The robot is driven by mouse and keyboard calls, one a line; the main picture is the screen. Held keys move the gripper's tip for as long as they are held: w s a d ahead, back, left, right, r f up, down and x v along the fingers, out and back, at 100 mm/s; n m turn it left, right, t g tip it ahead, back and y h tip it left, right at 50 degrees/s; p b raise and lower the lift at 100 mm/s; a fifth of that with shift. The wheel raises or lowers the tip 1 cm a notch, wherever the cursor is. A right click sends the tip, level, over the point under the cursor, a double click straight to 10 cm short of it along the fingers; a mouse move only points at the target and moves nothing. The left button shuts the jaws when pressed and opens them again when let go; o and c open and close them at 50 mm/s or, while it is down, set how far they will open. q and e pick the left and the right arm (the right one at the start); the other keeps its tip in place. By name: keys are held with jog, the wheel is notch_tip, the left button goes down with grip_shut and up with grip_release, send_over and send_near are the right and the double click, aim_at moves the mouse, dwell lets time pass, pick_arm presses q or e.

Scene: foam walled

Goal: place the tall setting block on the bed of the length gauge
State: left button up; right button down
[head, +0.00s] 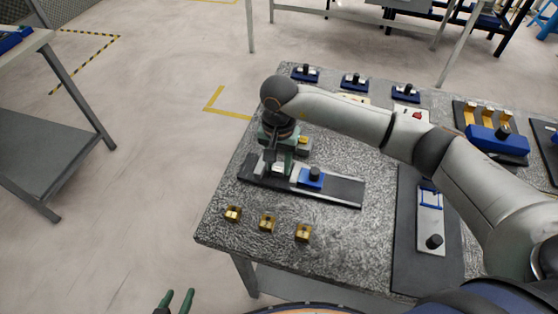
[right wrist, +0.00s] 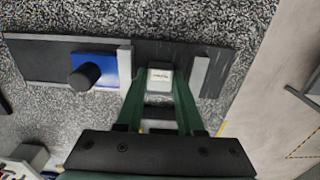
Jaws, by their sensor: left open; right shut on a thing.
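The length gauge is a long dark bed (head: 345,190) on the stone table, with a blue carriage with a black knob (head: 310,178) and pale upright jaws on it. In the right wrist view its bed (right wrist: 50,60) runs across the top, with pale jaws (right wrist: 198,76) either side of my fingers. My right gripper (right wrist: 160,92) is shut on a grey block with a white label (right wrist: 160,76), apparently the tall setting block, over the bed between the jaws. Whether its underside touches the bed is hidden. My left gripper (head: 175,302) is open and empty, in front of the table.
Several small brass blocks (head: 267,222) stand along the table's front left. A dark mat (head: 405,265) with a pale plate carrying a blue frame and black knob lies at the right. Blue knobbed pieces (head: 354,82) line the back. My right arm crosses above the table.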

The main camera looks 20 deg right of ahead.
aim_at(279, 167)
jog(key=shift+f+b, duration=0.2)
jog(key=shift+b, duration=0.1)
jog(key=c, duration=0.8)
grip_release()
jog(key=shift+r, duration=0.1)
jog(key=shift+r+p, duration=0.3)
jog(key=shift+p, duration=0.1)
notch_tip(279, 167, up, 12)
jog(key=shift+f+b, duration=0.15)
jog(key=shift+b, duration=0.9)
